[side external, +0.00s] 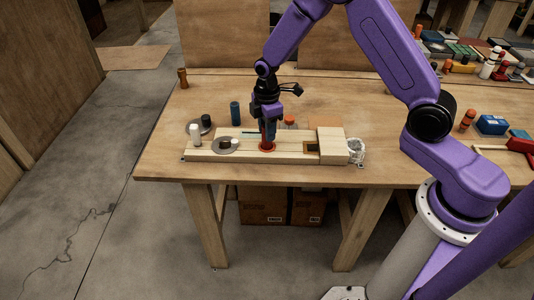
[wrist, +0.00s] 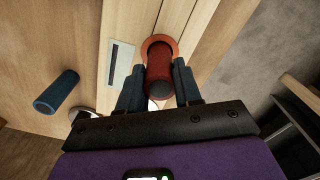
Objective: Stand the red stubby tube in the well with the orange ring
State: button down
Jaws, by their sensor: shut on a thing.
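The red stubby tube (side external: 265,138) is upright between the fingers of my gripper (side external: 268,130), over the wooden block. In the wrist view the red tube (wrist: 159,62) sits between the two blue fingers of my gripper (wrist: 159,75), which is shut on it. The orange ring (side external: 266,149) lies on the block's top directly below. In the wrist view the orange ring (wrist: 161,39) surrounds the tube's far end. The tube hides the well's mouth, so I cannot tell how deep its lower end is.
The long wooden block (side external: 290,147) has a grey metal ring (side external: 225,145) at left and a raised end at right. A white cylinder (side external: 195,134), a dark blue tube (side external: 235,112) and an orange-topped piece (side external: 289,122) stand near. The table's front left is clear.

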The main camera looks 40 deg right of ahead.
jog(key=shift+f, duration=1.3)
dwell(1.2)
jog(key=c, duration=0.7)
grip_release()
jog(key=shift+r, duration=0.15)
notch_tip(320, 180, up, 17)
jog(key=shift+s+r, duration=0.1)
